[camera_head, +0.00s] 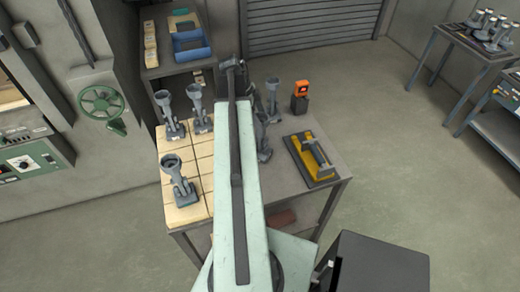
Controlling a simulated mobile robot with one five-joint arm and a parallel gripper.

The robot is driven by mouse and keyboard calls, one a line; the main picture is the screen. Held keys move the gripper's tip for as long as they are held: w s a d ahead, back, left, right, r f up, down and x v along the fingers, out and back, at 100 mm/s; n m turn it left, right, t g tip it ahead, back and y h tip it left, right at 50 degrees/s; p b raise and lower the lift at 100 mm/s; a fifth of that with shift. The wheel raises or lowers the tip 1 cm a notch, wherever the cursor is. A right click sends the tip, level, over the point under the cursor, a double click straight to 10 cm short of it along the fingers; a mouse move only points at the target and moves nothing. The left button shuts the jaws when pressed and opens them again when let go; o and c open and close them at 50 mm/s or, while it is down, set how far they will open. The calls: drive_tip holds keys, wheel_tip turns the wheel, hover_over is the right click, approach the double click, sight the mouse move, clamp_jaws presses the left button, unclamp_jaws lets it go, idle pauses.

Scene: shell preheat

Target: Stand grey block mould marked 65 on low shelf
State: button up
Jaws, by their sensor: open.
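Several grey moulds with round cups on upright stems stand on the work table (320,204). Two are at the back left, one (168,112) beside another (197,106). One (178,178) is at the front left, and one (272,98) is right of my arm. A grey piece (263,140), partly hidden by my arm, is also there. I cannot read a 65 on any of them. My gripper (233,66) is at the arm's far end, over the table's back edge; its open jaws are small and hard to make out. I see nothing held.
A shelf unit at the back left holds a blue tray (190,46) and pale blocks (151,45), with a lower level partly visible. An orange device (300,96) and a yellow-handled tool (314,158) are on the table. Open floor (400,170) lies to the right.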

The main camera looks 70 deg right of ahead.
drive_tip(key=shift+b+x, duration=0.45)
drive_tip(key=shift+x, duration=0.7)
drive_tip(key=shift+r, duration=0.15)
clamp_jaws()
